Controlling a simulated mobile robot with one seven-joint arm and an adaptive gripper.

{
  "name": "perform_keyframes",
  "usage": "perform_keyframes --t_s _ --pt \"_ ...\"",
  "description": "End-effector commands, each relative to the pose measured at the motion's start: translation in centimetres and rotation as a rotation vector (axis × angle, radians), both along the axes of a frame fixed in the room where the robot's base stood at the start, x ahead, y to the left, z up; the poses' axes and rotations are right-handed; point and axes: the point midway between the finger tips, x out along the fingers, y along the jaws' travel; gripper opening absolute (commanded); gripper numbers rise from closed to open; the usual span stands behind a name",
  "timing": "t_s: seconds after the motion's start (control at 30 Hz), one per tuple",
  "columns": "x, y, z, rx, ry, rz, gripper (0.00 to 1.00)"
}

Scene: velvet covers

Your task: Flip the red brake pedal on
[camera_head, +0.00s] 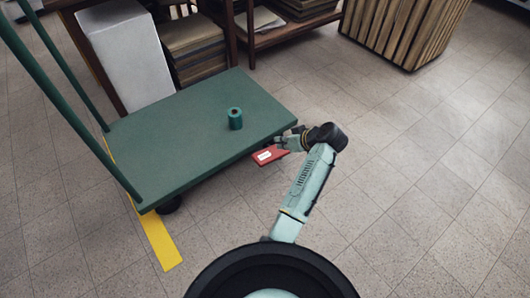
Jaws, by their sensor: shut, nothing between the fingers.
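The red brake pedal (269,155) sticks out from under the near right edge of a green platform cart (180,150). It bears a small white label. My gripper (284,140) is shut and empty, beside the cart's edge at the pedal's upper right end. In this view it overlaps that end of the pedal, and I cannot tell whether it touches it. The pedal's mount under the cart is hidden.
A green roll (235,119) stands on the cart. The cart's green handle (67,97) rises at left. A white box (130,52) and a wooden shelf (272,33) stand behind. A slatted wooden crate (402,30) is at the back right. The tiled floor at right is clear.

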Motion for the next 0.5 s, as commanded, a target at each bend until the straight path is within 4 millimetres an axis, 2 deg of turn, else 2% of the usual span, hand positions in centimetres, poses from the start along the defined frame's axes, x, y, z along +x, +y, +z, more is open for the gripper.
perform_keyframes --t_s 0.37,0.5 --pt "-0.1 0.0 -0.2 0.001 0.003 0.002 0.0" --pt "0.5 0.8 -1.1 0.002 0.005 0.003 0.0"
